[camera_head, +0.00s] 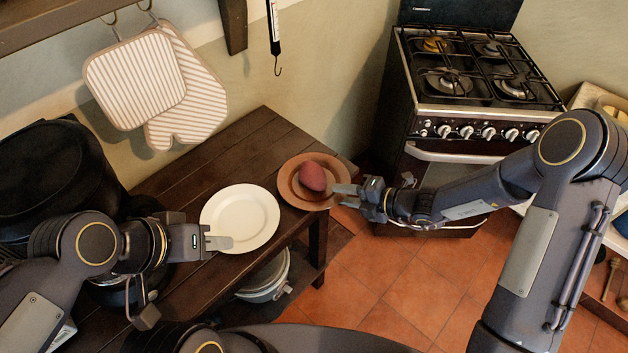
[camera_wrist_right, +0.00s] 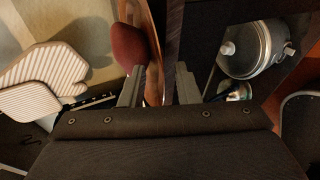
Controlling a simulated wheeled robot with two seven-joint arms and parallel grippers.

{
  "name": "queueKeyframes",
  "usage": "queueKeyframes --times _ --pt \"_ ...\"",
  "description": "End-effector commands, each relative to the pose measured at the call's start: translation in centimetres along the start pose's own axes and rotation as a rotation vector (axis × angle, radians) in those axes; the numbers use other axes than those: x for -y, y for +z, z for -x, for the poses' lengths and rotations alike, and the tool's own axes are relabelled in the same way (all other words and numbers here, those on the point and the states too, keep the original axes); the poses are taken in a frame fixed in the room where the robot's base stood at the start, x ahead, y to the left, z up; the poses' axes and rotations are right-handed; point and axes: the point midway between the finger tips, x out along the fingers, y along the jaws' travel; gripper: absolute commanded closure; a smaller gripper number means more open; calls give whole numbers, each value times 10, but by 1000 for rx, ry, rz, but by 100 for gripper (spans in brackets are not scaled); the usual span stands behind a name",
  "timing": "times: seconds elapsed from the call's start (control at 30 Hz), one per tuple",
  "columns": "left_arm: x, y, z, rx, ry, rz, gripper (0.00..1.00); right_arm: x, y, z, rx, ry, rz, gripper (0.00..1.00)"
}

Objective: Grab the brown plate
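The brown plate (camera_head: 292,188) lies on the wooden table near its right end. A dark red, rounded food item (camera_head: 312,177) sits on it; this also shows in the right wrist view (camera_wrist_right: 128,45). My right gripper (camera_head: 347,195) is at the plate's right rim. In the right wrist view its two fingers (camera_wrist_right: 158,88) are apart, and the plate (camera_wrist_right: 157,30) is seen nearly edge-on with its rim between them. Whether a finger touches the rim is unclear. My left gripper (camera_head: 218,240) is by the white plate's left edge; its finger gap is not clear.
A white plate (camera_head: 240,217) lies on the wooden table (camera_head: 225,160), left of the brown plate. A metal pot (camera_head: 265,277) stands on the lower shelf. A stove (camera_head: 470,100) stands behind at right. Oven mitts (camera_head: 150,85) hang on the wall. A large black pot (camera_head: 55,180) is at left.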

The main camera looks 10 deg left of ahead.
Motion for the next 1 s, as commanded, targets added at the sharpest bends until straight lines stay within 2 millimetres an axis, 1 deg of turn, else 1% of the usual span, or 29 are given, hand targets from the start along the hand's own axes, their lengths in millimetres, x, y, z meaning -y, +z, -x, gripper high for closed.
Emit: queueKeyframes --times 0.07,0.2,0.3,0.77,0.87,1.0 --pt "0 0 0 0 0 0 64 0 0 0 0 0 0 71" --pt "0 0 0 0 0 0 64 0 0 0 0 0 0 89" --pt "0 0 0 0 0 0 64 0 0 0 0 0 0 100" --pt "0 0 0 0 0 0 64 -2 0 1 -1 3 2 100" --pt "0 0 0 0 0 0 64 -6 0 2 0 4 2 100" --pt "0 0 -1 0 0 0 64 -16 0 7 0 4 4 100"
